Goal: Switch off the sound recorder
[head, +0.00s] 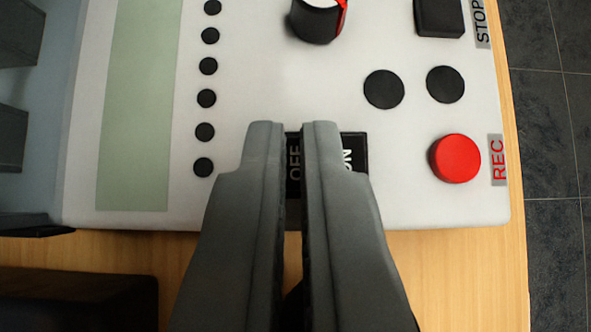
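The sound recorder (250,60) is a pale grey-white panel seen from above, lying on a wooden table. Its black switch (359,158) near the front edge carries the words OFF on the left and ON on the right, turned sideways. My gripper (293,128) points at the switch from the bottom of the picture. Its two grey fingers are almost together, with a narrow empty gap through which OFF shows. The right finger covers part of the switch between OFF and ON. I cannot tell whether the fingers touch the switch, or which side is pressed in.
The recorder also has a red REC button (455,158), a black STOP button (439,16), two round black buttons (384,89), a knob (316,22), a row of small black dots and a greenish screen (140,105). The wooden table (470,280) ends at the right above dark floor tiles.

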